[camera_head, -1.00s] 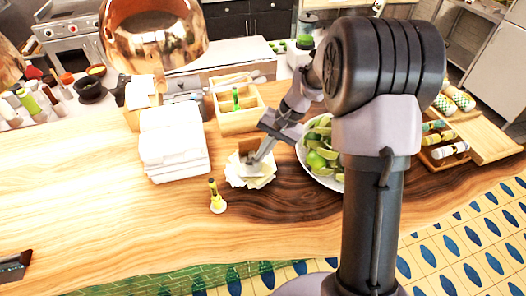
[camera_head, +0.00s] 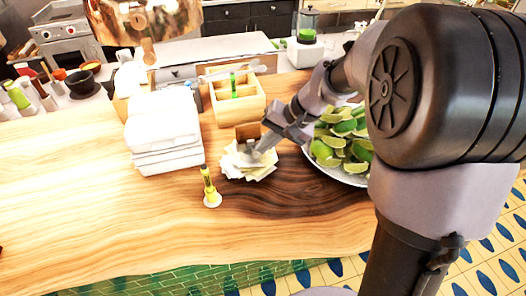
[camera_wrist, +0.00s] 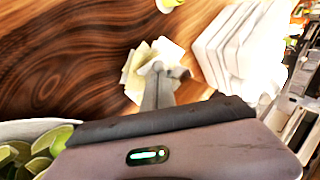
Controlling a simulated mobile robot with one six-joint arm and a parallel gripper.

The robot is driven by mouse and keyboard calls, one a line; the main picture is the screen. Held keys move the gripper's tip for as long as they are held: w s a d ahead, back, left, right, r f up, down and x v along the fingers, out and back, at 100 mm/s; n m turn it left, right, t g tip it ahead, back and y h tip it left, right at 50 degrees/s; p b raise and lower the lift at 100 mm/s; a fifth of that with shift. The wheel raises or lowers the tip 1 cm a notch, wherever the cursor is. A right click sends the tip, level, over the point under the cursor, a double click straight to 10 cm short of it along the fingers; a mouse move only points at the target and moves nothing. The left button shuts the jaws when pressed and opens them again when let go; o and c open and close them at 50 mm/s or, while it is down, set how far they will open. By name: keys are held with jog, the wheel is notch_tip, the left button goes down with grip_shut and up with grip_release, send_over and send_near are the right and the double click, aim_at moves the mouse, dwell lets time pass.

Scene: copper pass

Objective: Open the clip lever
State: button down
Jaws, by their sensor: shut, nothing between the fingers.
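A loose stack of pale paper slips (camera_head: 236,172) lies on the wooden counter, with a small brown upright piece (camera_head: 247,131) at its back edge. I cannot make out the clip lever clearly; it may be this brown piece or be hidden by my gripper. My gripper (camera_head: 256,152) reaches down from the right over the slips. Its fingers are together with nothing visible between them. In the wrist view my gripper (camera_wrist: 157,78) overlaps the slips (camera_wrist: 133,72); whether the tips touch them is unclear.
A yellow marker on a white base (camera_head: 209,188) stands in front of the slips. A wooden organizer (camera_head: 237,108) stands behind. A bowl of limes (camera_head: 340,175) is close on the right. The counter's front left is clear.

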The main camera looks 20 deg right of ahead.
jog(key=f+b, duration=0.1)
jog(key=t+b, duration=0.1)
jog(key=b, duration=0.1)
jog(key=shift+s+f, duration=0.35)
jog(key=shift+s+r, duration=0.1)
jog(key=shift+r, duration=0.35)
jog(key=shift+w+r+p, duration=0.15)
jog(key=shift+w+p, duration=0.1)
jog(key=shift+p, duration=0.1)
jog(key=shift+w+r, duration=0.2)
jog(key=shift+w, duration=0.35)
